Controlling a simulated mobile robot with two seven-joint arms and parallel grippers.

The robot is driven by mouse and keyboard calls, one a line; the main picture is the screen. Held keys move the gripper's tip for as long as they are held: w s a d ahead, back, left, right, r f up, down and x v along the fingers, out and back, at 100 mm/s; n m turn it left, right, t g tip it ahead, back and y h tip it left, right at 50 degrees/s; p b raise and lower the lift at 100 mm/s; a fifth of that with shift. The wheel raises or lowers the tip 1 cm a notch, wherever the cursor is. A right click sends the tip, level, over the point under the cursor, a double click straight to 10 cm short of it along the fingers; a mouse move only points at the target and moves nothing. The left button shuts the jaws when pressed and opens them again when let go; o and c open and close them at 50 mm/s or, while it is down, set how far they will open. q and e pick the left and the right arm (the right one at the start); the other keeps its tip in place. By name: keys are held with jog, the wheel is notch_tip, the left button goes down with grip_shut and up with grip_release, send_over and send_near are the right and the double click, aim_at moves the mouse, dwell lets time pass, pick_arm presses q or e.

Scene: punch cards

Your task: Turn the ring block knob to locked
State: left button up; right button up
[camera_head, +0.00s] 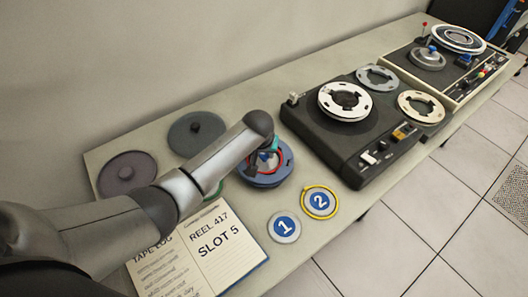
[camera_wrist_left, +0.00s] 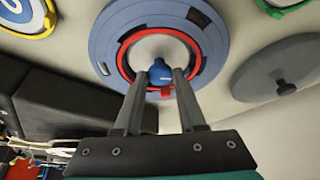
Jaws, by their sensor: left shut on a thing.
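The ring block (camera_wrist_left: 104,38) is a round blue disc with a red ring and a pale centre, and it fills the top middle of the left wrist view. It also shows on the table in the head view (camera_head: 270,178), partly hidden by my arm. Its blue knob (camera_wrist_left: 160,70) stands at the centre, with a red piece (camera_wrist_left: 167,92) by it. My left gripper (camera_wrist_left: 160,80) is shut on the knob, one finger on each side. In the head view my left gripper (camera_head: 264,158) is over the disc and partly hidden. My right gripper is not in view.
Two dark lids (camera_head: 197,133) and (camera_head: 125,174) lie behind my arm. Discs marked 1 (camera_head: 284,239) and 2 (camera_head: 333,202) lie in front of the block. An open log book (camera_head: 255,257) lies at the front left. A black tape deck (camera_head: 325,143) stands to the right.

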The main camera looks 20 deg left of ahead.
pick_arm(q)
grip_shut()
jog(key=shift+a+m+h+p, duration=0.15)
jog(key=shift+m+h+p, duration=0.35)
jog(key=shift+m+p, duration=0.6)
jog(key=shift+m+h, duration=0.4)
jog(key=shift+m, duration=0.7)
jog(key=shift+a+m+g+h, duration=0.1)
jog(key=shift+m+g+h, duration=0.2)
jog(key=shift+m, duration=0.6)
jog(key=m+b, duration=0.1)
jog(key=m+h+b, duration=0.1)
jog(key=m, duration=0.1)
jog(key=shift+w+a+f+m+g, duration=0.1)
jog(key=shift+w+f+m+g, duration=0.05)
jog(key=shift+m+g, duration=0.15)
jog(key=shift+a+m+g+h+b, duration=0.1)
jog(key=shift+m+g+h+b, duration=0.25)
jog(key=shift+m+b, duration=0.65)
jog(key=shift+m+g+h+b, duration=0.3)
jog(key=shift+m+b, duration=0.45)
jog(key=shift+m, duration=0.35)
